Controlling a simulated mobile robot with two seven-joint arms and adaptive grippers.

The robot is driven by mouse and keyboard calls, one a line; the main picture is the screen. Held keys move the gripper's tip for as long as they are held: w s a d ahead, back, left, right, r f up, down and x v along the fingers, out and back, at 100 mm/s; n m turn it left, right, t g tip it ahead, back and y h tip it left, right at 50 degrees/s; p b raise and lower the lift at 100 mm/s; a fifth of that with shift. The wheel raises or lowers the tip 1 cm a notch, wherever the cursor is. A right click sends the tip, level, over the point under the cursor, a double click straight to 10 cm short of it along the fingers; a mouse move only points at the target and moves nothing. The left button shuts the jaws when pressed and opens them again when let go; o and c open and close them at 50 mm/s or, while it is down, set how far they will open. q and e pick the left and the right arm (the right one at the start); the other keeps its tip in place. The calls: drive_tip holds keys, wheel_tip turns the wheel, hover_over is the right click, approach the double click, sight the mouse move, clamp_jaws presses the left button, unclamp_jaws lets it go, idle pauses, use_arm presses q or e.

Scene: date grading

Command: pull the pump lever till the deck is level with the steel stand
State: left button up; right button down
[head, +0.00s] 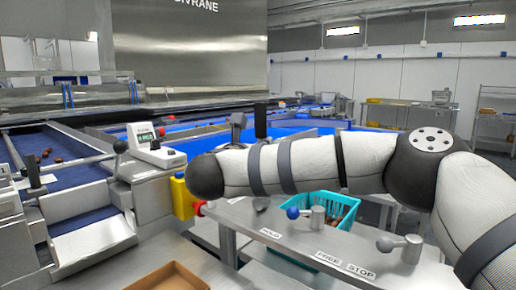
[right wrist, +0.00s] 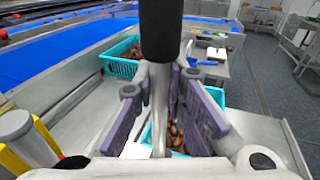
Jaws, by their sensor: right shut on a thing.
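The pump lever shows in the right wrist view as a steel rod (right wrist: 160,105) with a thick black grip (right wrist: 161,28) on top. In the head view its black grip (head: 260,120) stands upright behind my right forearm. My right gripper (right wrist: 168,112) has its purple pads on either side of the rod and is shut on it below the grip. A grey flat surface (right wrist: 85,120) in the wrist view looks like the deck. A steel stand (right wrist: 218,72) is beyond it; I cannot tell whether they are level. My left gripper is not in view.
A teal crate (head: 348,203) is behind a steel panel with a blue-knobbed handle (head: 293,212), a grey-knobbed handle (head: 386,244) and HOLD, FREE and STOP labels. A yellow box (head: 182,198) with a red button, a scale (head: 160,155) and a blue conveyor (head: 75,165) are left.

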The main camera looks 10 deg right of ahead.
drive_tip(key=shift+s+d+m, duration=0.4)
drive_tip(key=shift+s+m, duration=0.15)
drive_tip(key=shift+m, duration=0.05)
drive_tip(key=c, duration=1.6)
unclamp_jaws()
drive_tip(key=shift+o, duration=0.2)
